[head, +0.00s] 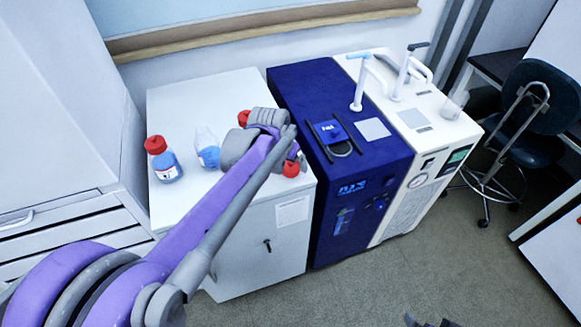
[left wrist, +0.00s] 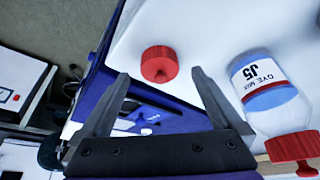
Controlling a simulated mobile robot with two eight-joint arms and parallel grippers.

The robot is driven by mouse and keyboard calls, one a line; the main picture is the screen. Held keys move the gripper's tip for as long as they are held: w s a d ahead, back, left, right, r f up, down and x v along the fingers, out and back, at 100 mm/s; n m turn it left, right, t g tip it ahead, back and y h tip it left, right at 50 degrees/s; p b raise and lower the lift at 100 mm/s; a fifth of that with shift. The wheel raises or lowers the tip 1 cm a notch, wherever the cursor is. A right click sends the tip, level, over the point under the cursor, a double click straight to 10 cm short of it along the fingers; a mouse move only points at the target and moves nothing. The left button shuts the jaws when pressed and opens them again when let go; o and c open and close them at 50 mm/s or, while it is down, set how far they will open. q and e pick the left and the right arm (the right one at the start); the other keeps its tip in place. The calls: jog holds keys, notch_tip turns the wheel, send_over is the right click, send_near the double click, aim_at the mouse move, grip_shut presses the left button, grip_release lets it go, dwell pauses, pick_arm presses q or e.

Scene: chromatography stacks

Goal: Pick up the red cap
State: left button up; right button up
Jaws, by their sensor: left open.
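A loose red cap (left wrist: 159,64) lies on the white cabinet top in the left wrist view. It also shows in the head view (head: 291,170), near the cabinet's front right corner. My left gripper (left wrist: 160,76) is open and empty, with the cap just beyond and between its fingertips. In the head view the left gripper (head: 299,158) is over that corner, partly hidden by its own wrist. A bottle (left wrist: 266,92) labelled DYE MIX J5, with its own red cap (left wrist: 293,150), stands beside the loose cap. Dark tips at the bottom edge of the head view may be my right gripper (head: 430,322).
On the white cabinet top (head: 185,97) stand a red-capped bottle (head: 163,160) of blue liquid and an uncapped bottle (head: 207,150). Another red cap (head: 243,118) shows behind my left wrist. A blue machine (head: 300,88) and a white machine (head: 447,130) adjoin on the right.

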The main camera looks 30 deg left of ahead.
pick_arm(q)
jog(key=shift+x, duration=1)
jog(key=shift+c, duration=0.2)
jog(key=c, duration=1.4)
